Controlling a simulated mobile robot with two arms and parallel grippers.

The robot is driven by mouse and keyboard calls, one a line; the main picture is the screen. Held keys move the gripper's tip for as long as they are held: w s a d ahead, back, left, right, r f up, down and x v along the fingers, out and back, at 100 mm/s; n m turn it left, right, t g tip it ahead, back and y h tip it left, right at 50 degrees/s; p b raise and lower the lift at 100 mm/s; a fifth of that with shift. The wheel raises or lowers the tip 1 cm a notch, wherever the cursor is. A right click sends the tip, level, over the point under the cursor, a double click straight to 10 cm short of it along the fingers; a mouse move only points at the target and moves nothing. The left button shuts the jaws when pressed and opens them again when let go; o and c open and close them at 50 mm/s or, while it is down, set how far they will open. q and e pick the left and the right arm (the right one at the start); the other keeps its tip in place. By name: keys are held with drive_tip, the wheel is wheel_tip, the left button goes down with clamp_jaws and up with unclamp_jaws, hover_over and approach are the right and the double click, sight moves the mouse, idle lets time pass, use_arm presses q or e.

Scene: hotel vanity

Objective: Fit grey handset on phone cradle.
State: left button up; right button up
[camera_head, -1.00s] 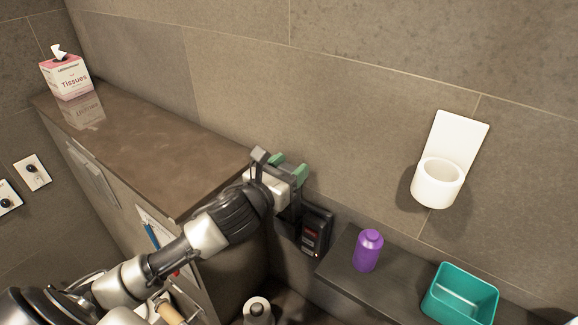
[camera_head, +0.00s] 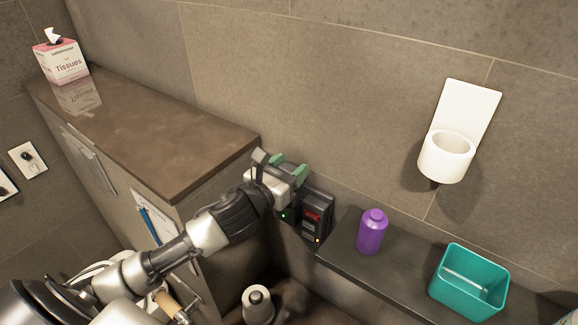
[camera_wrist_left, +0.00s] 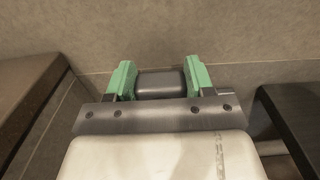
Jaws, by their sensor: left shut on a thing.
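My left gripper (camera_head: 288,172) reaches in from the left, close to the wall, at the upper left of the phone cradle (camera_head: 315,216). The cradle is a dark box on the wall with a red panel and a small lit dot. In the left wrist view the green fingers of the gripper (camera_wrist_left: 160,82) are shut on the grey handset (camera_wrist_left: 161,84), of which only the rounded end shows. In the head view the gripper hides most of the handset, and a green light shows just below it. I cannot tell whether the handset is seated. My right gripper is not in view.
A brown counter (camera_head: 150,130) with a tissue box (camera_head: 62,64) stands at left. A dark shelf (camera_head: 345,240) at right holds a purple bottle (camera_head: 372,232) and a teal bin (camera_head: 468,285). A white holder (camera_head: 446,158) is on the wall above. A paper roll (camera_head: 258,305) is below.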

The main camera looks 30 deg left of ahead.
use_arm(q)
drive_tip(key=o, duration=1.4)
drive_tip(key=shift+s, duration=0.1)
drive_tip(key=shift+s+f, duration=0.15)
drive_tip(key=shift+s, duration=0.1)
drive_tip(key=s+a+b, duration=0.1)
drive_tip(key=s+b, duration=0.2)
drive_tip(key=s, duration=0.7)
drive_tip(key=shift+a+b, duration=0.25)
drive_tip(key=shift+b, duration=0.1)
